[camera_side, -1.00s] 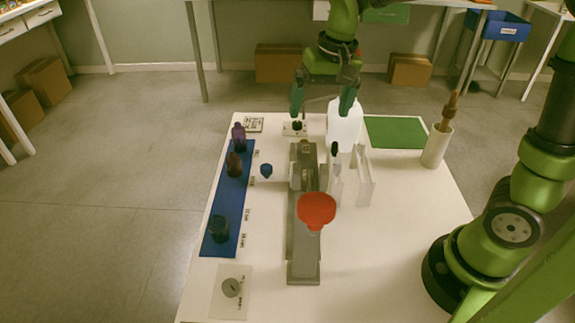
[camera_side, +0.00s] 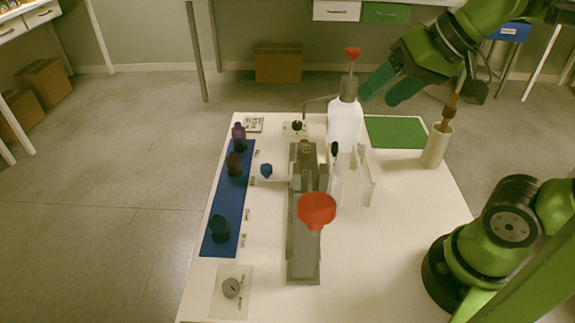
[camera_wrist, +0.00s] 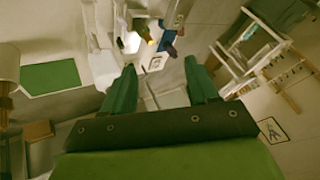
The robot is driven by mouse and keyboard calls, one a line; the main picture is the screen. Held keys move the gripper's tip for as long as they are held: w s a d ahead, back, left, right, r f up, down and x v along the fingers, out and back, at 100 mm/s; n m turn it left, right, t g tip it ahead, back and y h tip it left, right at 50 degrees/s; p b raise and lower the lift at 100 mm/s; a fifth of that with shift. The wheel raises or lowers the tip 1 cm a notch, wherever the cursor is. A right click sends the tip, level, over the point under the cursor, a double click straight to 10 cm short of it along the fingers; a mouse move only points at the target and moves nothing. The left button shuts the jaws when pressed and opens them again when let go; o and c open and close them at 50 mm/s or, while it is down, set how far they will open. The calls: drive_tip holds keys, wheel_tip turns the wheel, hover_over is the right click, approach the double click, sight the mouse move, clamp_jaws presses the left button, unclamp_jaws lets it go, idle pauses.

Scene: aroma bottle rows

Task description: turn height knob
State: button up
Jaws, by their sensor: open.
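Several knob-like parts show in the side view, and their labels are too small to read, so I cannot tell which one is the height knob. A black knob (camera_side: 297,126) stands on a small white plate at the back. A small blue knob (camera_side: 266,170) is left of the grey stand (camera_side: 304,245), and a large red round top (camera_side: 317,208) is at the stand's front. My gripper (camera_side: 383,92) is open and empty, tilted, above the table's back right, apart from all of these. Its fingers also show in the wrist view (camera_wrist: 160,68).
A white pump bottle (camera_side: 345,122) with a red top stands close left of my gripper. A white holder (camera_side: 437,147) with a brown tool and a green mat (camera_side: 395,132) are at right. Dark bottles stand on a blue strip (camera_side: 221,240).

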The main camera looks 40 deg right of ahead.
drive_tip(key=w+a+r+m+g, duration=0.1)
drive_tip(key=w+a+r+g, duration=0.1)
drive_tip(key=w+a, duration=0.25)
drive_tip(key=m+g+h, duration=0.2)
drive_tip(key=m+g, duration=0.3)
drive_tip(key=m, duration=0.1)
hover_over(230, 286)
wheel_tip(230, 286, down, 14)
wheel_tip(230, 286, down, 18)
drive_tip(key=shift+r, duration=0.15)
